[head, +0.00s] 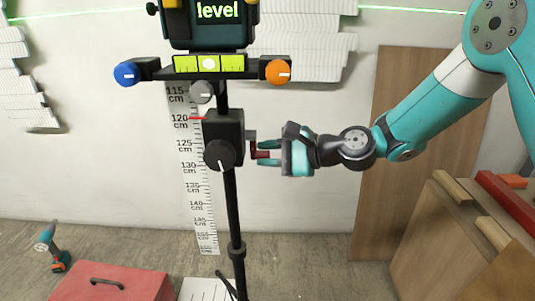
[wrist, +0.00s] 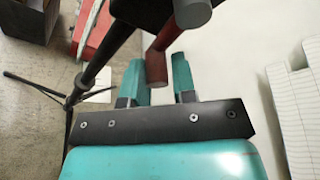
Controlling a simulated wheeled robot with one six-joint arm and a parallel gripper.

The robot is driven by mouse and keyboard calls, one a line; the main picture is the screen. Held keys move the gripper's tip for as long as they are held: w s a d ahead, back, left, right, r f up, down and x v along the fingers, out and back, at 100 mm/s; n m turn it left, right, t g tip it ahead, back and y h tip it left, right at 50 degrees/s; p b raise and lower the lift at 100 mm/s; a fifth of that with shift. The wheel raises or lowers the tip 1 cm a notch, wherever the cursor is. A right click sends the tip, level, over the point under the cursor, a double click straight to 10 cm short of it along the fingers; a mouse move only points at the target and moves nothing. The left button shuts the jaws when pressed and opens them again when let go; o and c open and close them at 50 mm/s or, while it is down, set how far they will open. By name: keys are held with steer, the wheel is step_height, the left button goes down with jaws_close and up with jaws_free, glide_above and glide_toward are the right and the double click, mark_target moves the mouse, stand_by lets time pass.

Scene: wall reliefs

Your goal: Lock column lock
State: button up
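The column lock is a dark red lever (head: 262,154) on the right side of the black column housing (head: 222,135) of a tripod. It also shows in the wrist view (wrist: 160,50), hanging from a grey pivot. My gripper (head: 268,153) is at the lever, coming from the right. In the wrist view its two teal fingers (wrist: 158,68) stand apart, one on each side of the lever's free end. A narrow gap shows on the right; contact on the left I cannot tell. A dark grey knob (head: 220,154) is on the housing's front.
A laser level (head: 209,28) reading "level" sits above a bar with blue (head: 126,74) and orange (head: 278,72) knobs. A ruler (head: 192,170) stands behind, with a red pointer near 120 cm. A red toolbox (head: 110,284) and a drill (head: 54,248) are on the floor. Boards lean at right.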

steer(key=c, duration=0.3)
steer(key=shift+s+r+p, duration=0.1)
steer(key=shift+r+p, duration=0.15)
steer(key=shift+p, duration=0.65)
steer(key=shift+c, duration=0.2)
steer(key=m+g+p, duration=0.1)
steer(key=p, duration=0.2)
steer(key=shift+s+r, duration=0.1)
steer(key=shift+s, duration=0.2)
steer(key=p, duration=0.2)
steer(key=shift+s+m+p, duration=0.25)
steer(key=shift+m+p, duration=0.1)
steer(key=shift+m, duration=0.05)
steer(key=shift+s+f+m+g+p, duration=0.15)
steer(key=shift+f+m+g+p, duration=0.15)
steer(key=shift+f+g+p, duration=0.15)
jaws_close()
steer(key=shift+a, duration=0.1)
steer(key=o, duration=0.8)
jaws_free()
steer(key=shift+s, duration=0.1)
steer(key=shift+o, duration=0.2)
